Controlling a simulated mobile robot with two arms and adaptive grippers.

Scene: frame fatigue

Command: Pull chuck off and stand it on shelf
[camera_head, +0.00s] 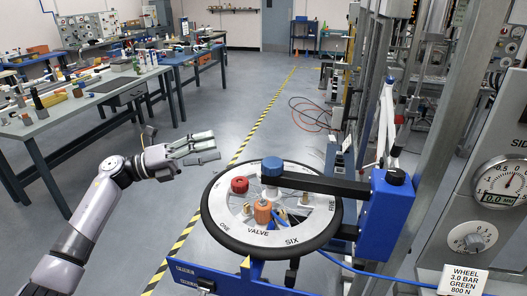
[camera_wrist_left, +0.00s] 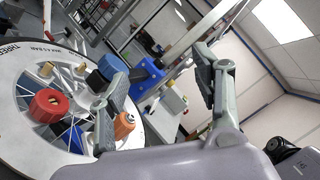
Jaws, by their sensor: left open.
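A spoked wheel (camera_head: 222,221) with a black tyre and a white lettered ring lies flat on a blue stand. An orange cylinder (camera_head: 263,213), perhaps the chuck, stands near the VALVE lettering with a blue piece (camera_head: 281,219) beside it. It also shows in the left wrist view (camera_wrist_left: 124,126), partly behind a finger. A red knob (camera_head: 239,185) sits on the wheel's left. My left gripper (camera_head: 213,146) is open and empty, behind and left of the wheel, apart from it. No shelf can be told for sure. My right gripper is out of view.
A black arm with a blue knob (camera_head: 271,166) reaches over the wheel from a blue post (camera_head: 384,215). A grey gauge panel (camera_head: 486,235) stands at right. Workbenches (camera_head: 75,112) line the left. The floor beyond my gripper is clear.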

